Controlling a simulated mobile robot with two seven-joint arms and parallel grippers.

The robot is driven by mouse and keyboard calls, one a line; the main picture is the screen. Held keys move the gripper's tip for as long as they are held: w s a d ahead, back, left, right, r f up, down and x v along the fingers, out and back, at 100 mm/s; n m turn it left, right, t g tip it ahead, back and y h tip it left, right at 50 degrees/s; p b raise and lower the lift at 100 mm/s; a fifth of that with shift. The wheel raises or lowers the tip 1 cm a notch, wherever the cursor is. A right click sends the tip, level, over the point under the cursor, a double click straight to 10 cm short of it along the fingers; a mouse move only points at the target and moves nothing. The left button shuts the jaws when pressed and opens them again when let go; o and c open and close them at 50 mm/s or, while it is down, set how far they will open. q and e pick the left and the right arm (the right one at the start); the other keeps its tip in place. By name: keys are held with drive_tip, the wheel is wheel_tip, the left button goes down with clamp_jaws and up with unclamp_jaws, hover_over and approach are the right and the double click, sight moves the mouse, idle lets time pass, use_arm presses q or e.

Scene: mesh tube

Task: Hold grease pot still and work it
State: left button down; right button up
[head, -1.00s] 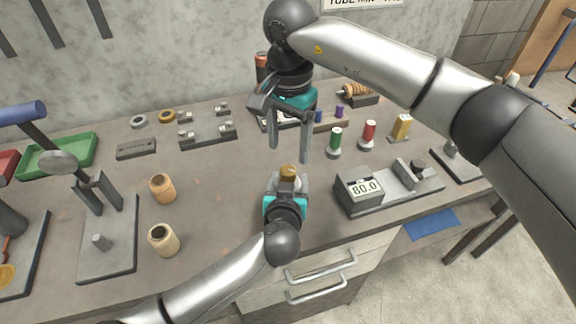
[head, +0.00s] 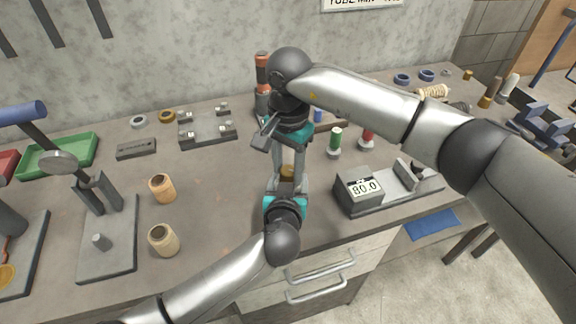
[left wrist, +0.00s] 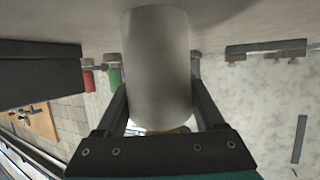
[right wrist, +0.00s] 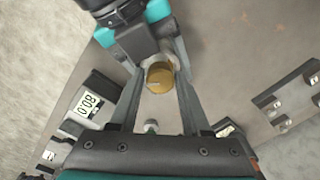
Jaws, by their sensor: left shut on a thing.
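The grease pot shows in the left wrist view as a pale grey cylinder (left wrist: 158,65). Its brass-coloured cap (head: 287,171) shows in the head view and also in the right wrist view (right wrist: 160,77). My left gripper (head: 287,186) is shut on the pot's body at the front middle of the bench. My right gripper (head: 289,165) points down from above, with its fingers apart on either side of the cap. I cannot tell whether they touch the cap. Most of the pot body is hidden by the grippers in the head view.
A scale reading 80.0 (head: 363,190) stands close to the right of the grippers. Bare bench lies left of the grippers.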

clamp_jaws()
drive_tip(key=shift+m, duration=0.3)
drive_tip(key=m, duration=0.3)
drive_tip(key=shift+m, duration=1.7)
drive_tip(key=shift+o, duration=2.2)
unclamp_jaws()
